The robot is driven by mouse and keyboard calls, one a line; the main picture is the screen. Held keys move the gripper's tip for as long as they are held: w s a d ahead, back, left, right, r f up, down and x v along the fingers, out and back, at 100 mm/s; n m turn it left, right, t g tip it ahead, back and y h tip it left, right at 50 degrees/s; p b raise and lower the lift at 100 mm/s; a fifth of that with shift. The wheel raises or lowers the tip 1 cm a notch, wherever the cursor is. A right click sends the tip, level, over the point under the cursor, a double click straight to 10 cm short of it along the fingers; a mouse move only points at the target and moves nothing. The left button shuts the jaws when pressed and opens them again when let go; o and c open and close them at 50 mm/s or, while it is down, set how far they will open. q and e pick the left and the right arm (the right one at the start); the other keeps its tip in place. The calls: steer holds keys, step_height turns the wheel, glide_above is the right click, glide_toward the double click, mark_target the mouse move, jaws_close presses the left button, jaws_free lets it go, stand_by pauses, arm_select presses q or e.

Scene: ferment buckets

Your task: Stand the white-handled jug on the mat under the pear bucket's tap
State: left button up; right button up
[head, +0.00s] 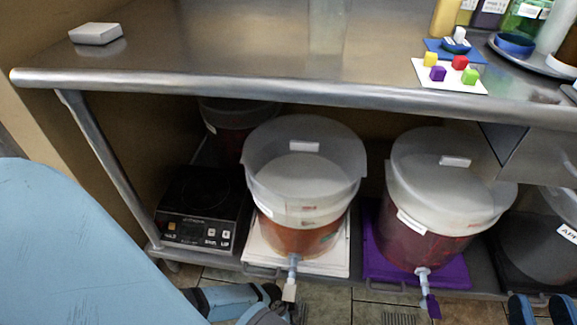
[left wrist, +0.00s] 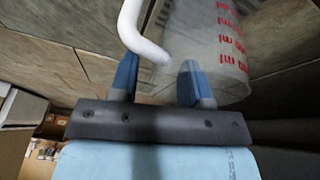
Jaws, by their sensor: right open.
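In the left wrist view the clear jug (left wrist: 205,50) with red ml marks is at the fingertips. Its white handle (left wrist: 140,35) comes down between the blue fingers of my left gripper (left wrist: 158,75); whether they grip it is unclear. The jug does not show in the head view. Two tapped buckets stand on the lower shelf: one (head: 303,185) on a white mat (head: 335,262), one (head: 445,200) on a purple mat (head: 373,260). Their labels are unreadable, so I cannot tell which is pear. My right gripper (head: 541,310) is open at the bottom right edge.
A black scale (head: 195,215) stands left of the buckets, with another bucket (head: 235,118) behind. A dark bucket (head: 545,255) stands far right. The steel table top (head: 230,40) overhangs the shelf. Taps stick out over the shelf edge; tiled floor (head: 335,300) is in front.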

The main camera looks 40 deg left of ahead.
arm_select(q)
steer(key=shift+r, duration=0.25)
steer(key=a+r+p, duration=0.1)
steer(key=s+a+r+p, duration=0.1)
steer(key=shift+s+a+r, duration=0.15)
steer(key=shift+a+r, duration=0.1)
steer(key=shift+r, duration=0.1)
steer(key=s+a+p, duration=0.1)
steer(key=s+a, duration=0.3)
steer(key=a, duration=0.5)
steer(key=shift+s+f+p, duration=0.15)
steer(key=shift+s+p, duration=0.15)
steer(key=shift+s, duration=0.05)
arm_select(e)
steer(key=m, duration=0.1)
steer(key=s+a+m+g, duration=0.1)
steer(key=shift+s+f+m+h, duration=0.15)
steer(key=shift+m+h, duration=0.15)
steer(key=shift+f, duration=0.15)
